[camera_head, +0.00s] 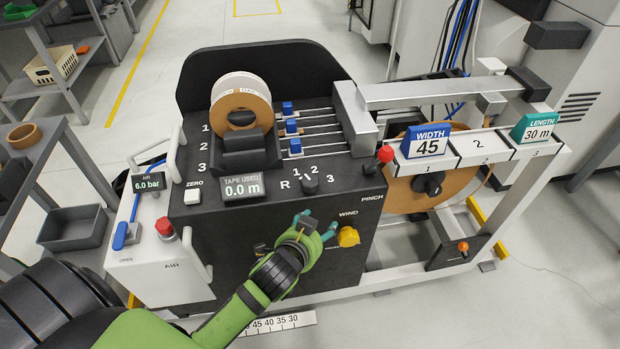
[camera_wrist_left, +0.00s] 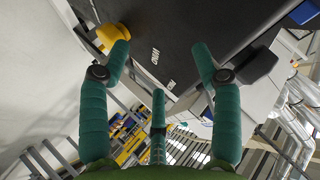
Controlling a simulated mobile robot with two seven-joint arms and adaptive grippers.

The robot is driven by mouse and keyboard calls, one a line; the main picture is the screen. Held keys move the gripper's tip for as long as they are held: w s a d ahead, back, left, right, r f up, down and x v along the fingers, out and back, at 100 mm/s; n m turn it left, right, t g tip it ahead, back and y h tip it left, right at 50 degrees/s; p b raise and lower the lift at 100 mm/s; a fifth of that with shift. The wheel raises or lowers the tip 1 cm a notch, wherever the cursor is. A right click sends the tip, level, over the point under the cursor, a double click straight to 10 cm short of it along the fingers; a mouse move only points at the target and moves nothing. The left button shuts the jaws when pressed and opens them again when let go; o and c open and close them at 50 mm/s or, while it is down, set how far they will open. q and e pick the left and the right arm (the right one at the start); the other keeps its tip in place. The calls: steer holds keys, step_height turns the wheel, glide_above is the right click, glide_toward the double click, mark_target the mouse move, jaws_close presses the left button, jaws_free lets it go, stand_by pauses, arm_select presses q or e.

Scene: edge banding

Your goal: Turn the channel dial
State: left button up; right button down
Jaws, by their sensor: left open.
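The channel dial (camera_head: 309,184) is a small black knob on the dark top of the machine, with the marks R, 1, 2 and 3 around it. My left gripper (camera_head: 316,224) is open, with green fingers, in front of the machine and below the dial in the head view. It is apart from the dial and holds nothing. In the left wrist view my open fingers (camera_wrist_left: 162,54) spread before the dark panel. A dark knob (camera_wrist_left: 258,66), which looks like the dial, lies just beyond the right-hand finger. My right gripper is not in view.
A yellow WIND knob (camera_head: 348,237) is right of my left gripper and shows near a finger in the wrist view (camera_wrist_left: 112,37). A red-topped PINCH lever (camera_head: 385,154) and a tape-used display (camera_head: 242,187) flank the dial. Blue clips (camera_head: 295,146) on rods stand behind.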

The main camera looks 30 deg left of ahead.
arm_select(q)
steer(key=w+d+r+m+t+h, duration=0.2)
steer(key=w+d+r+m+t, duration=0.15)
steer(key=r, duration=0.45)
steer(key=w+d+r+m+t+h, duration=0.2)
steer(key=r+m+h, duration=0.15)
steer(key=r, duration=0.35)
steer(key=w+d+r+m+t+h, duration=0.2)
steer(key=w+d+r+m+t, duration=0.15)
steer(key=r, duration=0.45)
steer(key=s+d+r+m+g+h, duration=0.1)
steer(key=s+d+m+g+h, duration=0.2)
steer(key=d+m+g+h, duration=0.7)
steer(key=s+d+r+m+g+h, duration=0.2)
steer(key=s+d+m+g, duration=0.15)
steer(key=m, duration=1.15)
steer(key=m+g+y, duration=0.7)
steer(key=m+y, duration=0.2)
steer(key=y, duration=1)
glide_above(310, 180)
step_height(310, 180, down, 11)
steer(key=shift+f, duration=0.15)
step_height(310, 180, down, 6)
steer(key=shift+r+p, duration=0.15)
steer(key=shift+p, duration=0.4)
steer(key=shift+f+m, duration=0.25)
steer(key=shift+f, duration=0.35)
